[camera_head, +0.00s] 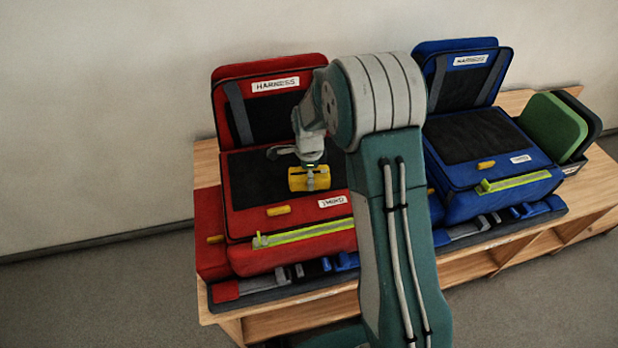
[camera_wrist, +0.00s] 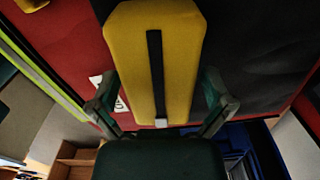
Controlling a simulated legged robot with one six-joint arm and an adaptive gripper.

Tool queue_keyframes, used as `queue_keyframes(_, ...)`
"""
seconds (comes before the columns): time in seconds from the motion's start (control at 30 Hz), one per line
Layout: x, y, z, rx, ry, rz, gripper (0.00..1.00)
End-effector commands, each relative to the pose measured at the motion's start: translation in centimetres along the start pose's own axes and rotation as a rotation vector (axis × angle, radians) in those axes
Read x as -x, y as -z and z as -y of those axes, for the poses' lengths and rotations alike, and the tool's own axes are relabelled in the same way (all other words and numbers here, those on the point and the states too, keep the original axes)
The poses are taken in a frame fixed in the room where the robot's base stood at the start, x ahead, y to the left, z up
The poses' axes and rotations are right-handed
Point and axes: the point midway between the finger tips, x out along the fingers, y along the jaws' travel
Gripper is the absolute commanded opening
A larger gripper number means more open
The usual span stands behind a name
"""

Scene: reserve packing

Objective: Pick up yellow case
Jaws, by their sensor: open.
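The yellow case (camera_head: 297,181) lies on the black panel of the open red harness bag (camera_head: 242,220) in the head view. In the wrist view the yellow case (camera_wrist: 133,50) is large and has a dark strip down its middle. My gripper (camera_head: 308,165) is just over the case in the head view. In the wrist view my gripper (camera_wrist: 161,100) has its fingers spread, one to each side of the near end of the case. I cannot tell whether the fingers touch it. My arm hides part of the red bag's right side.
A blue harness bag (camera_head: 500,190) stands open to the right on the wooden bench (camera_head: 207,165). Green and black pads (camera_head: 553,127) stand beyond it. Yellow-green straps cross both bags' fronts. The bag lids rise behind, near the wall. Grey floor is clear at left.

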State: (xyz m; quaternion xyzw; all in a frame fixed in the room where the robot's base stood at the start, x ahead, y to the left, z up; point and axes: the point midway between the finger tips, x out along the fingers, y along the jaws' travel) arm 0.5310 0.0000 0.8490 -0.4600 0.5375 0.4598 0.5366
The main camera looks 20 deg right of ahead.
Motion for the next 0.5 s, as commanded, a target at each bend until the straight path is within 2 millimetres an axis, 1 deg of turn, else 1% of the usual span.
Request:
queue_keyframes(0.07, 0.03, 0.00, 0.00, 0.000, 0.000, 0.000, 1.00)
queue_keyframes(0.1, 0.03, 0.00, 0.00, 0.000, 0.000, 0.000, 0.82)
queue_keyframes(0.17, 0.03, 0.00, 0.01, 0.000, 0.000, 0.000, 0.55)
queue_keyframes(0.2, 0.04, 0.00, 0.01, 0.000, 0.000, 0.000, 0.38)
queue_keyframes(0.23, 0.03, 0.00, 0.01, 0.000, 0.000, 0.000, 0.32)
queue_keyframes(0.5, 0.00, 0.00, 0.01, 0.000, -0.001, 0.000, 0.32)
